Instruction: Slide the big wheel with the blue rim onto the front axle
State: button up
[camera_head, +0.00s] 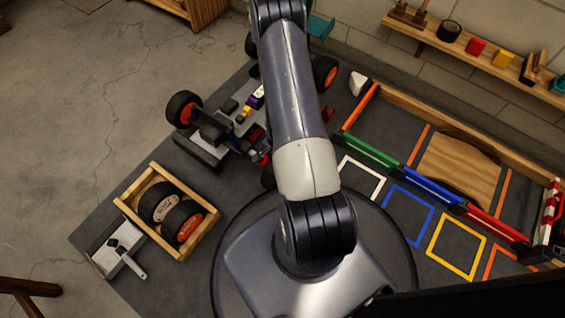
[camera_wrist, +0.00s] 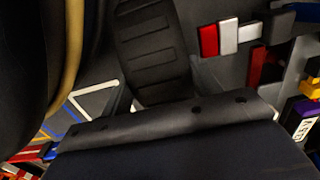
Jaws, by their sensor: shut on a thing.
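My gripper (camera_wrist: 170,125) shows in the wrist view as dark parts close to the camera. It is shut on a dark thing, which I take to be the big wheel (camera_wrist: 150,45) with its ribbed black tread; its rim is not clear here. In the head view my arm hides the gripper and the held wheel. The race car (camera_head: 228,125) stands at the upper left of the mat, partly behind my arm. Wheels with orange-red rims are on it at the left (camera_head: 183,108) and right (camera_head: 325,73). The front axle is not clearly visible.
Coloured outlined squares (camera_head: 408,214) and a wooden rack (camera_head: 380,92) are at the right. A wall shelf (camera_head: 470,53) runs along the upper right.

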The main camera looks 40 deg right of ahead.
jog(key=shift+w+a+b, duration=0.1)
jog(key=shift+w+a, duration=0.15)
jog(key=shift+w, duration=0.45)
jog(key=shift+w+a+b, duration=0.1)
jog(key=shift+w+a, duration=0.2)
jog(key=shift+w, duration=0.4)
jog(key=shift+w+a+b, duration=0.1)
jog(key=shift+w+a, duration=0.15)
jog(key=shift+w, duration=0.45)
jog(key=shift+w+a+b, duration=0.4)
jog(key=shift+w, duration=0.75)
jog(key=shift+w+a+b, duration=0.45)
jog(key=shift+w, duration=0.7)
jog(key=shift+w+a+b, duration=0.4)
jog(key=shift+w, duration=0.75)
dwell(0.4)
jog(key=o, duration=1.5)
jog(key=shift+c, duration=0.2)
notch_tip(320, 180, up, 11)
jog(key=p, duration=0.4)
jog(key=shift+p, duration=0.35)
jog(key=shift+f, duration=0.1)
